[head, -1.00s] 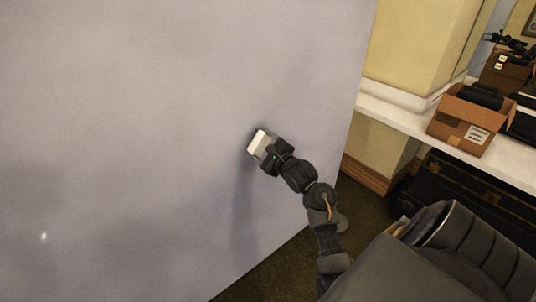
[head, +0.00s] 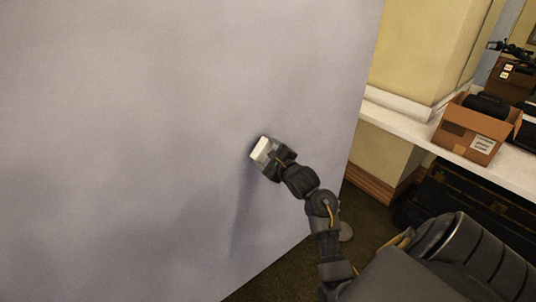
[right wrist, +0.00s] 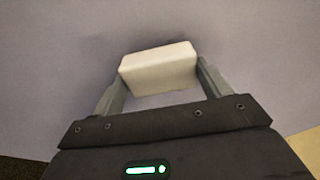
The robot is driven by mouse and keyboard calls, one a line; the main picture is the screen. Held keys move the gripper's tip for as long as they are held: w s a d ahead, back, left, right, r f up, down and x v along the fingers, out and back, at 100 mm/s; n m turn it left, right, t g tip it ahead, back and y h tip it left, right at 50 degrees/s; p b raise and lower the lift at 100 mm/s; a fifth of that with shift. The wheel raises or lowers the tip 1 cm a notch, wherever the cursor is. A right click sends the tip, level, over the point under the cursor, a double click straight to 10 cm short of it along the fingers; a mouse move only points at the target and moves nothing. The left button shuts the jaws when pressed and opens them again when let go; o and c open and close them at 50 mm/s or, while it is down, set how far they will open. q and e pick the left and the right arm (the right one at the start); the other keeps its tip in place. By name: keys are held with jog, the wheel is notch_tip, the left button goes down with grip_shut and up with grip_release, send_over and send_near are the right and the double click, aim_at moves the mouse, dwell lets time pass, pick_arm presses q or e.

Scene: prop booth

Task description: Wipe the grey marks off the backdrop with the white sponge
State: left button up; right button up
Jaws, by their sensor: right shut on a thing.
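The backdrop (head: 130,120) is a large pale grey-lilac panel that fills the left and middle of the head view. My right gripper (head: 269,155) is shut on the white sponge (head: 261,148) and holds it at the backdrop's surface, toward its right side. In the right wrist view the sponge (right wrist: 158,68) sits between both fingers, its far side against or very near the backdrop; I cannot tell if it presses. Faint darker patches show low on the backdrop; I cannot tell marks from shadow. My left gripper is not in view.
A white shelf (head: 405,123) at the right bears an open cardboard box (head: 470,138) with a black thing inside. Dark cases (head: 465,205) stand below it. Brown carpet (head: 375,225) lies between the backdrop's right edge and the cases.

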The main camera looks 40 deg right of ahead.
jog(key=shift+w, duration=0.6)
jog(key=shift+d, duration=0.1)
jog(key=shift+d+r+p, duration=0.2)
jog(key=shift+d+p, duration=0.4)
jog(key=shift+p, duration=0.3)
jog(key=shift+s+d+p, duration=0.1)
jog(key=shift+d+p, duration=0.2)
jog(key=shift+d, duration=0.1)
jog(key=shift+d+f+p, duration=0.1)
jog(key=shift+d+p, duration=1.25)
jog(key=shift+d, duration=1.2)
